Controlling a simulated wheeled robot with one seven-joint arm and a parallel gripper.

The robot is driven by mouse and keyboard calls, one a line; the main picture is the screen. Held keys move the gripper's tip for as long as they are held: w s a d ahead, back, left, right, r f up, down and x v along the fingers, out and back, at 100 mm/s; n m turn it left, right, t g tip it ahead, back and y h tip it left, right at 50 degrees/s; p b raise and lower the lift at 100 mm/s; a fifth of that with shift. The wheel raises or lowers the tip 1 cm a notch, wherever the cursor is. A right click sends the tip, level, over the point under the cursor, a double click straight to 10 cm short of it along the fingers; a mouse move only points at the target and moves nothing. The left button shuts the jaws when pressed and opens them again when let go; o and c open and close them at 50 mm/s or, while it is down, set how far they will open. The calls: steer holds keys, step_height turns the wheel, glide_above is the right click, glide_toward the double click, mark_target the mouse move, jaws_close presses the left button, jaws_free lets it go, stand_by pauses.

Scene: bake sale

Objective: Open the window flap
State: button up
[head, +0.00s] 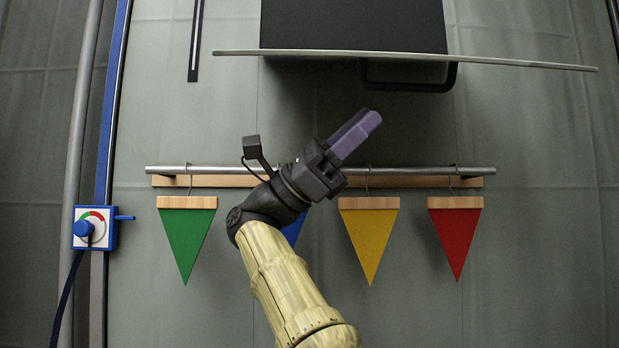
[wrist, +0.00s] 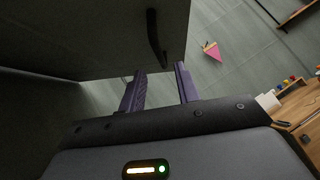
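The window flap (head: 500,60) shows in the head view as a thin, slightly tilted pale edge across the top, standing out from the wall. A black bar handle (head: 410,88) hangs below that edge. Above it is a dark rectangle (head: 350,25), which looks like the window opening. In the wrist view the flap (wrist: 90,35) is a large dark panel at upper left, with its handle (wrist: 155,38) near the right side. My gripper (head: 368,118) is below the handle and apart from it. Its purple fingers are spread and empty in the wrist view (wrist: 160,72).
Below the flap, a metal rail (head: 400,170) carries green (head: 187,240), blue (head: 295,228), yellow (head: 369,240) and red (head: 456,238) pennants; my arm partly covers the blue one. A blue-and-white dial box (head: 95,228) is at left.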

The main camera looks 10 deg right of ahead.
steer(key=v, duration=1)
steer(key=shift+d, duration=0.15)
